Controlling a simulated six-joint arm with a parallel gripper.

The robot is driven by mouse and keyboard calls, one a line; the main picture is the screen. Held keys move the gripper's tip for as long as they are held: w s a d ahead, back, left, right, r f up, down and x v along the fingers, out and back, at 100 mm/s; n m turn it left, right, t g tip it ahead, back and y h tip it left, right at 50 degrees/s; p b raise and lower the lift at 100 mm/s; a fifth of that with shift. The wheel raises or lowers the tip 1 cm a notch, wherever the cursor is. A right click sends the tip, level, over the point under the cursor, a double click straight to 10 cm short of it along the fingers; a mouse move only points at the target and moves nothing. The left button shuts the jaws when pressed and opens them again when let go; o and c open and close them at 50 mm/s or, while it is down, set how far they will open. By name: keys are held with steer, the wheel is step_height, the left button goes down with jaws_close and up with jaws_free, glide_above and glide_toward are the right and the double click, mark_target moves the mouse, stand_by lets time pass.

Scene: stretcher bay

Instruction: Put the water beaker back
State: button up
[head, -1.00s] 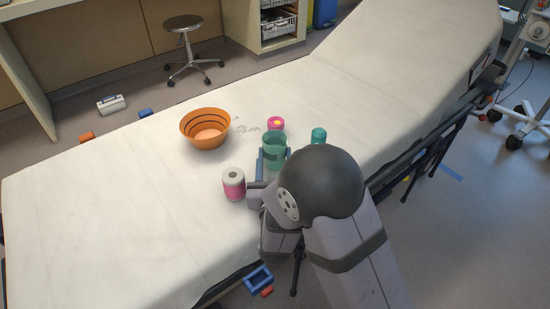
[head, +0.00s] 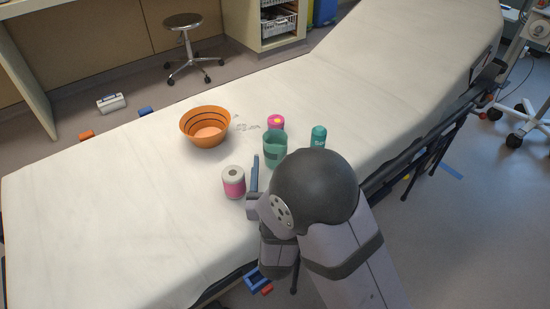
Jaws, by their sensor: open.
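The water beaker (head: 275,152) is a green, see-through cup. It stands upright on the white stretcher sheet (head: 120,190), with a pink item behind it and a teal one to its right. My gripper (head: 255,174) is on the near left side of the beaker, open. One blue-grey finger shows, apart from the beaker; the other finger is hidden behind my dark round wrist. The beaker's lower right part is close to my wrist in the picture.
A pink-and-white roll-like container (head: 233,182) stands just left of my finger. A pink container (head: 275,121) and a teal bottle (head: 318,136) stand close by. An orange bowl (head: 206,128) sits farther left, beside small clear items (head: 245,127). The sheet's left part is free.

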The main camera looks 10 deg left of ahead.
steer(key=shift+s+d, duration=0.15)
steer(key=shift+s, duration=0.85)
steer(key=shift+s+d, duration=0.15)
steer(key=shift+s, duration=0.85)
